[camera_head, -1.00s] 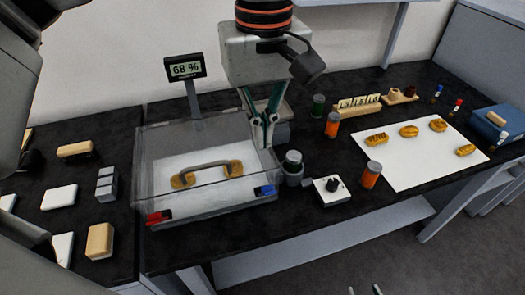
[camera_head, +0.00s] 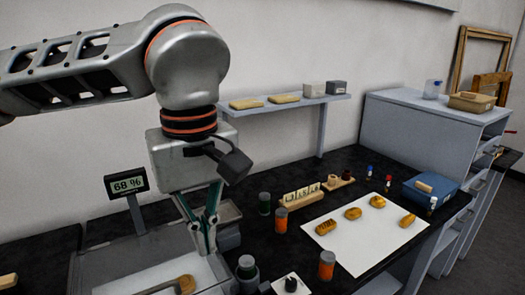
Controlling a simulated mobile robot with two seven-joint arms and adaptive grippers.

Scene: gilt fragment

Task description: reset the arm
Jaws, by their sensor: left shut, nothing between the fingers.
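My left arm reaches in from the upper left. My left gripper (camera_head: 207,246) points down, shut and empty, with its fingertips above the back right part of the clear-walled box (camera_head: 105,256). The box is cut off by the bottom edge of the view. A curved handle (camera_head: 160,287) on a tan base shows inside the box's outline. My right gripper is not in view.
A display (camera_head: 126,184) reading 68 % stands behind the box. Orange jars (camera_head: 327,265), a dark green jar (camera_head: 264,203) and a grey jar (camera_head: 247,268) stand to the right. Gilt fragments (camera_head: 353,213) lie on a white sheet (camera_head: 365,252). A wall shelf (camera_head: 290,105) hangs behind.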

